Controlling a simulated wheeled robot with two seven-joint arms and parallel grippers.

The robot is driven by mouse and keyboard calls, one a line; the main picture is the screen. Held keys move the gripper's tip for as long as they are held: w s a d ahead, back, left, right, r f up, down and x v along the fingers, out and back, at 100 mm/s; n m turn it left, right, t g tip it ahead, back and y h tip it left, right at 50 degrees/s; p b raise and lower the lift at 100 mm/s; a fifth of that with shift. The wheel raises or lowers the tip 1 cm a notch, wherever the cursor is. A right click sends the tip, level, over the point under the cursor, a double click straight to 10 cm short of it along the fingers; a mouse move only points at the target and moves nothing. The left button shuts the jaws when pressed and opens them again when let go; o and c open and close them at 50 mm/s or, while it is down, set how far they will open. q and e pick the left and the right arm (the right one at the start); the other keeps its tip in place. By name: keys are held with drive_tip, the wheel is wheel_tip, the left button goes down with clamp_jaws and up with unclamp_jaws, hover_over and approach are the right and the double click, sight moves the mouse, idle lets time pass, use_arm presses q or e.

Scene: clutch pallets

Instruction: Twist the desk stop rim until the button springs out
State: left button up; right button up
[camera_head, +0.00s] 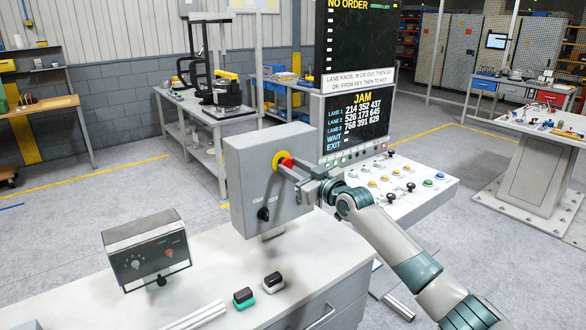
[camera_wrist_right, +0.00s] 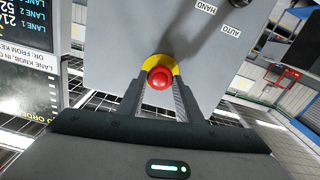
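A grey control box (camera_head: 262,165) stands on the white desk. The stop button (camera_head: 286,162) on its face has a red head and a yellow backing (camera_head: 277,158). In the wrist view the red head (camera_wrist_right: 160,77) sits between my fingers, with yellow (camera_wrist_right: 161,60) showing around its upper side. My right gripper (camera_head: 296,175) reaches it from the right. Its fingers (camera_wrist_right: 160,88) straddle the red head with a small visible gap on each side; contact with the rim cannot be made out. My left gripper is not in view.
A black selector knob (camera_head: 263,213) is below the button. A smaller panel box (camera_head: 147,252) and two small stamp-like blocks (camera_head: 258,290) are on the desk (camera_head: 330,262). A sloped console (camera_head: 425,190) with knobs and a screen (camera_head: 358,113) stand close behind my right arm.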

drive_tip(key=shift+m, duration=0.4)
drive_tip(key=m+b, duration=0.1)
drive_tip(key=m, duration=0.1)
drive_tip(key=shift+m, duration=2.4)
drive_tip(key=shift+r, duration=0.1)
drive_tip(key=o, duration=1)
drive_tip(key=shift+o, duration=0.2)
drive_tip(key=shift+d, duration=0.1)
